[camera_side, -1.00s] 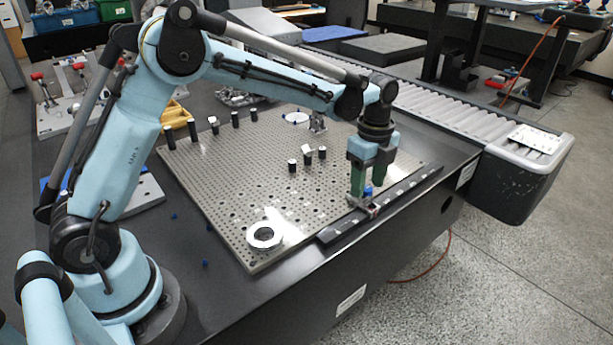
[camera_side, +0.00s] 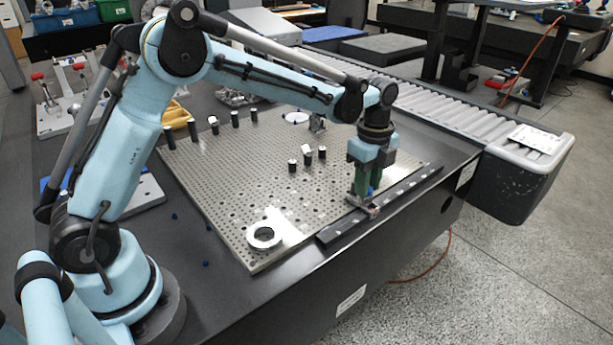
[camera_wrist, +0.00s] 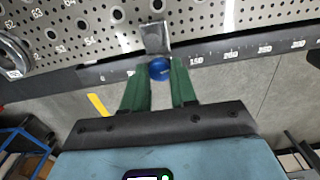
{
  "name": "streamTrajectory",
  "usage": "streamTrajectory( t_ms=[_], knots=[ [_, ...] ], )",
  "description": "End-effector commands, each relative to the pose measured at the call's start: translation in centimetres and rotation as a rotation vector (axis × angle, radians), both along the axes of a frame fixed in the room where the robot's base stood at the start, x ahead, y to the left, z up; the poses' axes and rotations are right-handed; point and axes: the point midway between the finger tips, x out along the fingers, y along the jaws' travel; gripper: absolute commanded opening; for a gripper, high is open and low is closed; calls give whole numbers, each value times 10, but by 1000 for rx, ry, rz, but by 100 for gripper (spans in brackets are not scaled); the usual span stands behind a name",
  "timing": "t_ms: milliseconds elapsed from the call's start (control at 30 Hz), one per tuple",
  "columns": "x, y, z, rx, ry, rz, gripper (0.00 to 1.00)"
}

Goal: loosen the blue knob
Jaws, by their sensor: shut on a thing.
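The blue knob (camera_wrist: 160,70) sits on a small grey metal clamp block (camera_wrist: 156,38) at the edge of the perforated plate. My gripper (camera_wrist: 160,75) has its two green fingers on either side of the knob, shut on it. In the side view my gripper (camera_side: 368,190) points down at the plate's front right edge, and its fingers hide most or all of the knob.
The perforated plate (camera_side: 225,190) carries several black posts and a metal ring (camera_side: 264,237). A dark numbered scale bar (camera_side: 390,200) runs along its front edge. A roller conveyor (camera_side: 440,105) stands behind to the right. The plate's middle is fairly clear.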

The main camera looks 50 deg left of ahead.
Motion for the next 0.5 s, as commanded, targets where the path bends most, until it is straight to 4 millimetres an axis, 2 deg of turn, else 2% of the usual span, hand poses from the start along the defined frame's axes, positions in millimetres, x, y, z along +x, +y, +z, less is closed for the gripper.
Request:
streamTrajectory(
  t_ms=[167, 500],
  knots=[
    [0, 0, 0, 0, 0, 86, 0],
    [0, 0, 0, 0, 0, 364, 0]
  ],
)
